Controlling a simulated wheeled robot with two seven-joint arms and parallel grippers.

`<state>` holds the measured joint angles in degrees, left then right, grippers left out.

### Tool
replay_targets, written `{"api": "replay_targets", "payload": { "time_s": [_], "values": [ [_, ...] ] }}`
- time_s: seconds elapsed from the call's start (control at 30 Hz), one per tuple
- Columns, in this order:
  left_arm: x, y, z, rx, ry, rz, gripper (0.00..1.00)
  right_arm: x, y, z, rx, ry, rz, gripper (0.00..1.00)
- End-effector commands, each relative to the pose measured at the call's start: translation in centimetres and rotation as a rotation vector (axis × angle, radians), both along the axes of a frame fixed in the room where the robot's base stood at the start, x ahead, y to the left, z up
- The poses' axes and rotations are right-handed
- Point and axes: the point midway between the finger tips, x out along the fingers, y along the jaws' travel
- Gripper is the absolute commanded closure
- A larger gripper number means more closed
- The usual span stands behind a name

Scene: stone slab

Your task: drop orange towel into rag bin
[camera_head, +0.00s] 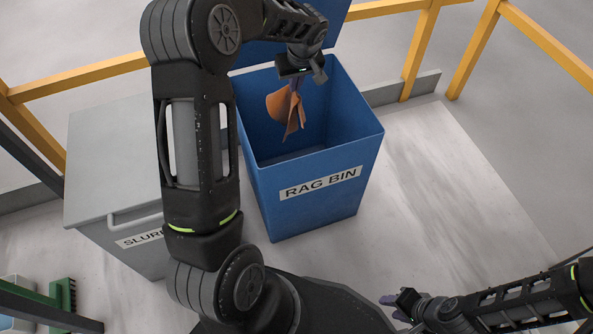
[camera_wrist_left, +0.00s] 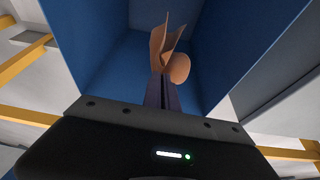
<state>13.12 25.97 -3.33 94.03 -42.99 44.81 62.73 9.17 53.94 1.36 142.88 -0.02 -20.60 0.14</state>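The orange towel (camera_head: 285,107) hangs in folds from my left gripper (camera_head: 296,82), over the open mouth of the blue rag bin (camera_head: 310,200). In the left wrist view the towel (camera_wrist_left: 178,62) sticks out past the fingertips of the left gripper (camera_wrist_left: 162,82), with the blue bin walls (camera_wrist_left: 100,70) around it. The left fingers are close together on the towel. The towel's lower end is within the bin opening, apart from the floor of the bin as far as I can see. My right gripper (camera_head: 392,300) is low at the front right; its fingers are small and partly hidden.
The bin's blue lid (camera_head: 325,18) stands open at the back. A grey lidded container (camera_head: 110,150) with a handle and a partly hidden label stands left of the bin. Yellow railings (camera_head: 420,50) run behind. The pale slab (camera_head: 450,180) right of the bin is clear.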

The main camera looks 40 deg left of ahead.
Motion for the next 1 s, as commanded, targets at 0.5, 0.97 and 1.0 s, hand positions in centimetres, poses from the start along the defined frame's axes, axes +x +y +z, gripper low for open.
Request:
{"api": "replay_targets", "payload": {
  "time_s": [0.5,0.97,1.0],
  "values": [
    [0.0,0.2,-0.7,0.001,0.001,0.009,1.0,0.1,0.0,-0.5,0.0,-0.001,-0.002,0.64],
    [-0.1,0.2,-5.4,0.001,0.001,0.009,1.0,0.8,-0.8,-3.4,-0.012,-0.014,-0.019,0.64],
    [-0.1,0.2,-5.7,0.001,0.001,0.009,1.0,0.9,-0.8,-3.5,-0.012,-0.014,-0.019,0.64]
  ]
}}
